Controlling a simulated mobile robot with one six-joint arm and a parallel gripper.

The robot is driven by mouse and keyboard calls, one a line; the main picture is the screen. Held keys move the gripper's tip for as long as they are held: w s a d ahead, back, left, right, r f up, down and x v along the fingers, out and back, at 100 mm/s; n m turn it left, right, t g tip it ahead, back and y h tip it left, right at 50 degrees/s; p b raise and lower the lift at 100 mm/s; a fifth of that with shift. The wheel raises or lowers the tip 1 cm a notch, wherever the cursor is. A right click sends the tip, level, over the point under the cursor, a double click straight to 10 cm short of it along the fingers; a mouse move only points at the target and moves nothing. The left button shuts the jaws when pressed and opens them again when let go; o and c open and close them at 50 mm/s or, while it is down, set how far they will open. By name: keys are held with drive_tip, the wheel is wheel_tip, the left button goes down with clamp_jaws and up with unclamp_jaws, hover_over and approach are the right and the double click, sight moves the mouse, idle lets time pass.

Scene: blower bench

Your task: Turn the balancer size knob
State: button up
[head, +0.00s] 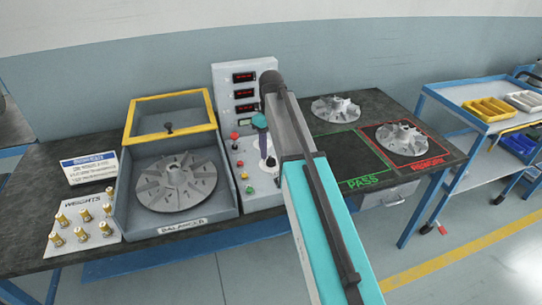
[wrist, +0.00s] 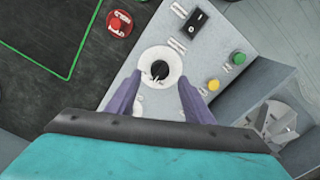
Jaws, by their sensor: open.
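The size knob (wrist: 160,69) is black with a white mark on a round white dial, on the sloped grey control panel (wrist: 146,44) of the balancer. In the wrist view it lies between the tips of my gripper (wrist: 160,76). My purple fingers are open and spread, one at each side of the dial, with nothing held. I cannot tell how far above the panel the tips are. In the head view my arm covers much of the panel and the knob cannot be made out clearly. The balancer (head: 126,187) stands left of the panel with a finned rotor (head: 176,183) inside.
A black rocker switch (wrist: 195,19), green button (wrist: 238,58) and yellow button (wrist: 214,85) sit near the knob. A red stop button (wrist: 118,22) is beside the panel. Brass weights (head: 80,232) stand at left. Rotors (head: 335,108) lie at right, near the green-outlined PASS area (head: 345,158).

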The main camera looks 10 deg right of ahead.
sight(271, 158)
drive_tip(key=shift+f+p, duration=0.35)
drive_tip(key=shift+f, duration=1.95)
drive_tip(key=c, duration=1)
drive_tip(key=shift+c, duration=0.2)
drive_tip(key=shift+m, duration=0.5)
drive_tip(key=m+p, duration=0.1)
drive_tip(key=m, duration=0.1)
drive_tip(key=shift+m, duration=2.6)
